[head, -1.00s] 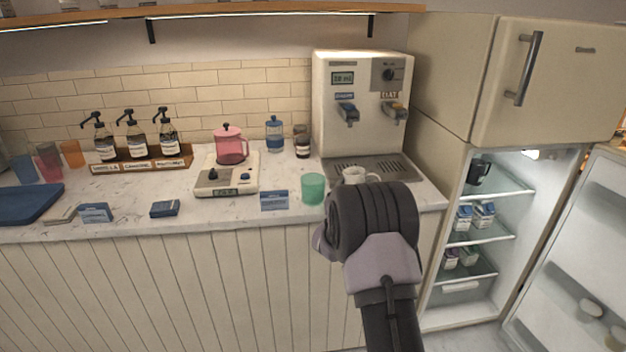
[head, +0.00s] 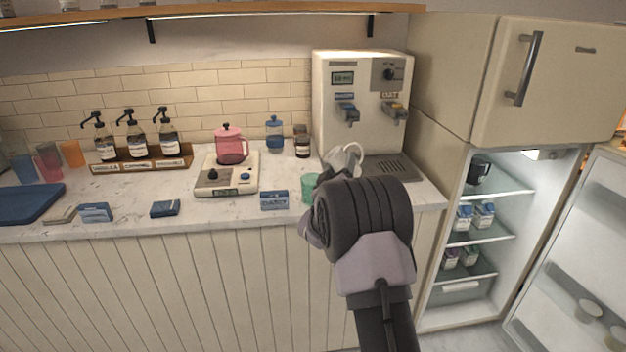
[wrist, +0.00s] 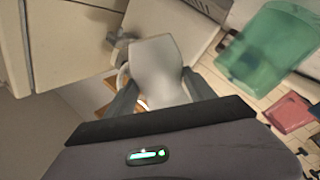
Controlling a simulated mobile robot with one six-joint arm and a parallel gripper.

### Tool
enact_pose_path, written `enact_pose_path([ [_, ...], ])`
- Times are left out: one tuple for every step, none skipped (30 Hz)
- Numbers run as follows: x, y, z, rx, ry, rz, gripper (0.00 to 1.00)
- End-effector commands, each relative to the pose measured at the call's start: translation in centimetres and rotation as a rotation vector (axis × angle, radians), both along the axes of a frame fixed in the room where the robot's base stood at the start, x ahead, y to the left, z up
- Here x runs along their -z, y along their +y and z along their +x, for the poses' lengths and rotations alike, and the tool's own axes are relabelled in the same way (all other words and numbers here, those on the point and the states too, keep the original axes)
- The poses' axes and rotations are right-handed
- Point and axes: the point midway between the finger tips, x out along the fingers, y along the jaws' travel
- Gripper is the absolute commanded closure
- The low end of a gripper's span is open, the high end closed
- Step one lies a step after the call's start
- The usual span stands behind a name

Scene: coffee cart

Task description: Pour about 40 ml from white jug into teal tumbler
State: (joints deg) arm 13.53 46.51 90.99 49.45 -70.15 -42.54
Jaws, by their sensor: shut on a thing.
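My gripper (wrist: 165,98) is shut on the white jug (wrist: 158,66), which shows between its two fingers in the wrist view. In the head view the jug (head: 350,157) shows only in part behind my gripper and wrist, raised above the counter in front of the machine. The teal tumbler (head: 310,186) stands on the counter just left of my gripper, its right side hidden by my arm. The tumbler (wrist: 268,45) also shows in the wrist view, to the right of the jug and apart from it. I cannot see the liquid level in either.
The two-tap dispenser (head: 362,100) stands behind the jug, with its drip tray (head: 395,168) bare at the right. A scale (head: 222,188) with a pink pot (head: 230,146) stands left of the tumbler. The fridge is open at right.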

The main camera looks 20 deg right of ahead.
Motion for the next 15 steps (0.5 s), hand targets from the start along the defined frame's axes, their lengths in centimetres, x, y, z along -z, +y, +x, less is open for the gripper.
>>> enact_pose_path([
  [-0.26,0.05,0.05,0.0,0.011,-0.025,0.97],
  [-0.36,0.1,0.07,-0.001,0.02,-0.038,0.97],
  [-0.46,0.15,0.08,-0.001,0.032,-0.059,0.97],
  [-0.33,0.12,0.08,-0.001,0.04,-0.071,0.97],
  [-0.22,0.11,0.08,-0.001,0.047,-0.08,0.97],
  [-0.11,0.1,0.07,-0.001,0.055,-0.094,0.97],
  [-0.07,0.09,0.07,0.0,0.061,-0.104,0.97],
  [-0.04,0.09,0.07,0.0,0.066,-0.113,0.97],
  [-0.07,0.1,0.07,-0.001,0.072,-0.124,0.97],
  [-0.08,0.09,0.06,-0.001,0.077,-0.132,0.97],
  [-0.06,0.1,0.07,0.0,0.081,-0.138,0.97],
  [0.01,0.1,0.07,0.0,0.086,-0.146,0.97],
  [0.07,0.1,0.07,0.0,0.09,-0.152,0.97],
  [0.13,0.11,0.07,0.0,0.093,-0.157,0.97],
  [0.2,0.1,0.07,0.0,0.097,-0.165,0.97],
])
